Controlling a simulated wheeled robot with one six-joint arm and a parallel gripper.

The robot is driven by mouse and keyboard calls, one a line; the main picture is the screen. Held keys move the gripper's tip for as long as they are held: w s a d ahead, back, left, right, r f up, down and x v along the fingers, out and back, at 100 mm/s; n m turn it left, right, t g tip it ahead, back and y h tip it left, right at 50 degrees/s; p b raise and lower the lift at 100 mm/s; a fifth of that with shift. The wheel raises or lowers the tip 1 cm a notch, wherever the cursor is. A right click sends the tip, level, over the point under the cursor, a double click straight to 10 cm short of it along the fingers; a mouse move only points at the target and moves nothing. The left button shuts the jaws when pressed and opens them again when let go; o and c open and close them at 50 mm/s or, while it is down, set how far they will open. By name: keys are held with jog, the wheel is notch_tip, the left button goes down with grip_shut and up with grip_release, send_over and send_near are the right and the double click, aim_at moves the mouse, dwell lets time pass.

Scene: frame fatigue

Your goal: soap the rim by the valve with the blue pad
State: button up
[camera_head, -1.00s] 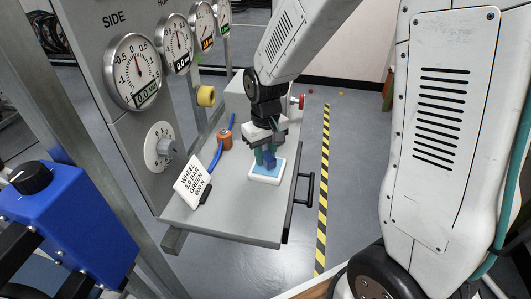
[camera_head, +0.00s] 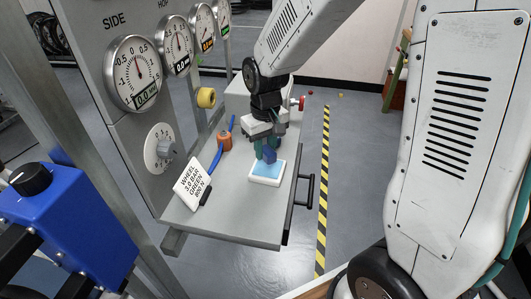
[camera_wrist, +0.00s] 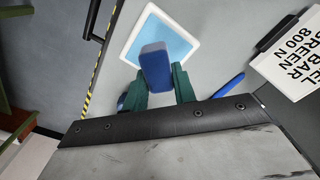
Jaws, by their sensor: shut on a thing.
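My gripper (camera_head: 267,148) is over the grey bench top, shut on the blue pad (camera_head: 269,156). In the wrist view the pad (camera_wrist: 155,68) sits between the green fingers of my gripper (camera_wrist: 157,90). Below it is a white-rimmed tray (camera_head: 280,172) with a light blue inside; the tray also shows in the wrist view (camera_wrist: 194,25). I cannot tell whether the pad touches the tray's blue surface. The wheel rim and valve that the task names are not in view.
A sign card (camera_head: 193,184) reading wheel, 3.0 bar, green, 800 N stands left of the tray. Gauges (camera_head: 132,72) line the panel at left. A black handle (camera_head: 306,190) juts from the bench's right edge.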

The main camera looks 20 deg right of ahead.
aim_at(266, 147)
jog(key=shift+r, duration=2.1)
